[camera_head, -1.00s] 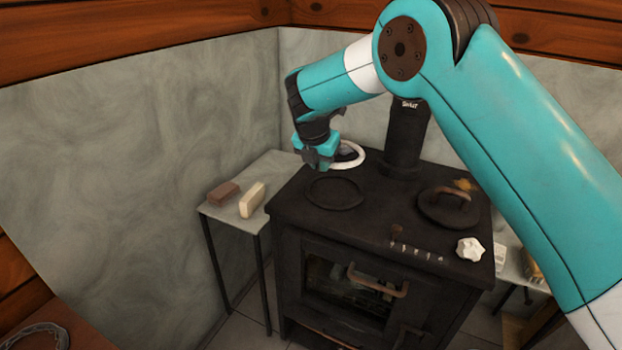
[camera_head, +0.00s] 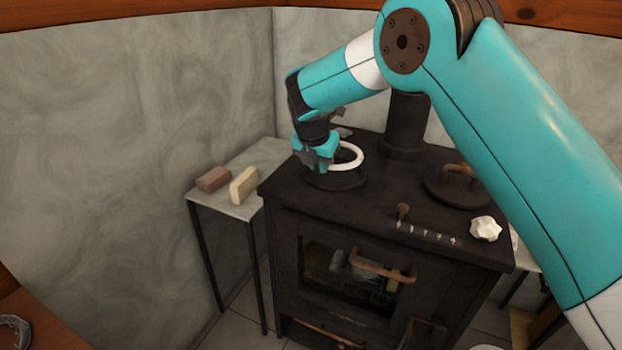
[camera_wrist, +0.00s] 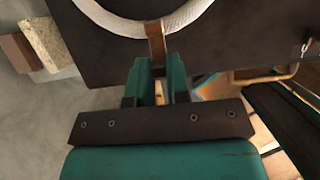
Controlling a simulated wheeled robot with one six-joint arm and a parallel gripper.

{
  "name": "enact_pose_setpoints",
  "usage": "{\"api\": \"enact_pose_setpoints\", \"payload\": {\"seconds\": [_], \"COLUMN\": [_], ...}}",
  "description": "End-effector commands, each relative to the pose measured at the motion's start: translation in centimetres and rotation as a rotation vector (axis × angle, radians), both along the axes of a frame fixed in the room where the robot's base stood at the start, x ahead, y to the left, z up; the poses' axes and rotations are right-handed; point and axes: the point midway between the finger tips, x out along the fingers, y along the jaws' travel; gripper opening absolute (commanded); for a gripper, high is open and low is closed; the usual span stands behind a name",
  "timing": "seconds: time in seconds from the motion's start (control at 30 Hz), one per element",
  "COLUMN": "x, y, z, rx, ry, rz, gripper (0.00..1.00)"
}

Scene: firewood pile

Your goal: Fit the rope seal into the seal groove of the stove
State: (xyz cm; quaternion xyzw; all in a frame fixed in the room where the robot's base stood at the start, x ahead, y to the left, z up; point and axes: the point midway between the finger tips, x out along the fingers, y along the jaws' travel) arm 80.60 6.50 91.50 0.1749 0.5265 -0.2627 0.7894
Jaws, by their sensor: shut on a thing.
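The rope seal (camera_head: 358,152) is a white ring. In the wrist view the seal (camera_wrist: 187,16) looks braided, with a brown tab (camera_wrist: 156,48) across it. My gripper (camera_head: 324,164) is shut on this tab, so the ring hangs out from its tips. In the head view the ring appears over the round seal groove (camera_head: 345,183) on the left of the black stove top (camera_head: 385,190). My gripper covers part of the groove's left side. I cannot tell how high the ring is above it.
A lid with a handle (camera_head: 458,185) and a crumpled white lump (camera_head: 486,229) are on the stove's right side. A stovepipe (camera_head: 404,125) rises at the back. A small side table (camera_head: 226,208) at left bears a brown block (camera_head: 213,180) and a cream block (camera_head: 243,185).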

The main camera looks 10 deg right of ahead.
Motion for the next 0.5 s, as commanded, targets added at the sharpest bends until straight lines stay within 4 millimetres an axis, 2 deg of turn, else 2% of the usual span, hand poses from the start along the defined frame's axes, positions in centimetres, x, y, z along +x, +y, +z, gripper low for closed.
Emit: {"api": "enact_pose_setpoints", "payload": {"seconds": [0.03,0.5], "x": [0.0,0.0], "y": [0.1,0.1], "z": [-0.8,-2.4], "rx": [0.000,0.000], "ry": [-0.001,-0.001], "rz": [0.001,0.000], "gripper": [0.00,0.00]}}
